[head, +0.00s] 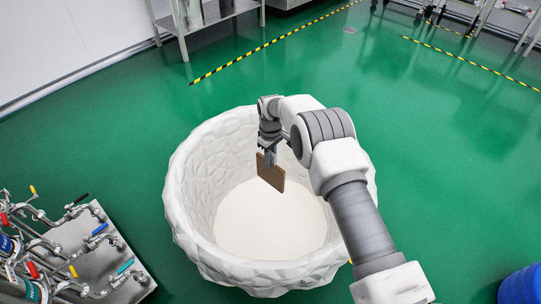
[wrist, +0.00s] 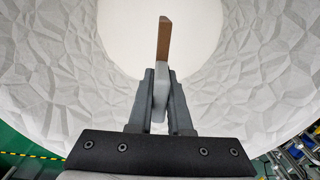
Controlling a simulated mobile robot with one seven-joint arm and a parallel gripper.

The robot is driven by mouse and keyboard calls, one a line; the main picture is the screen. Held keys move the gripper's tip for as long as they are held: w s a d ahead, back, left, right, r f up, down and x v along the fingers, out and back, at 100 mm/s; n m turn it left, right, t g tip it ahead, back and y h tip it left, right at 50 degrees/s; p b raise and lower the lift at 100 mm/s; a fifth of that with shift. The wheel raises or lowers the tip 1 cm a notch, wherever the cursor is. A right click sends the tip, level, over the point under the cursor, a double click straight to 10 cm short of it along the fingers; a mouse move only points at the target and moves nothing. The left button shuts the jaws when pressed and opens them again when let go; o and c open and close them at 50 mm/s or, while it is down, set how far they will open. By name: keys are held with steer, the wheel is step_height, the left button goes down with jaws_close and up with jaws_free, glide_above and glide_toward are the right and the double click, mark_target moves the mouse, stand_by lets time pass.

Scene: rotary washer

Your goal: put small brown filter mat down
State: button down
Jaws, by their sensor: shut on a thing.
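The small brown filter mat (head: 270,173) is a thin, flat piece held on edge in my gripper (head: 268,150). In the wrist view the mat (wrist: 164,40) shows edge-on beyond the fingertips of my gripper (wrist: 161,78), which are closed around a grey part at its near end. In the head view the mat hangs inside the opening of a large white faceted round tub (head: 190,190). It appears above the tub's pale floor, apart from it. The tub's wall also surrounds the view in the wrist picture (wrist: 60,60).
The tub's floor (head: 265,225) looks bare. A metal stand with pipes and coloured valve handles (head: 90,250) is at the lower left. A blue drum (head: 522,285) is at the lower right. Green floor (head: 440,150) around the tub is mostly clear.

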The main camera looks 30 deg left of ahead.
steer(key=shift+f+b, duration=0.3)
steer(key=shift+f, duration=0.65)
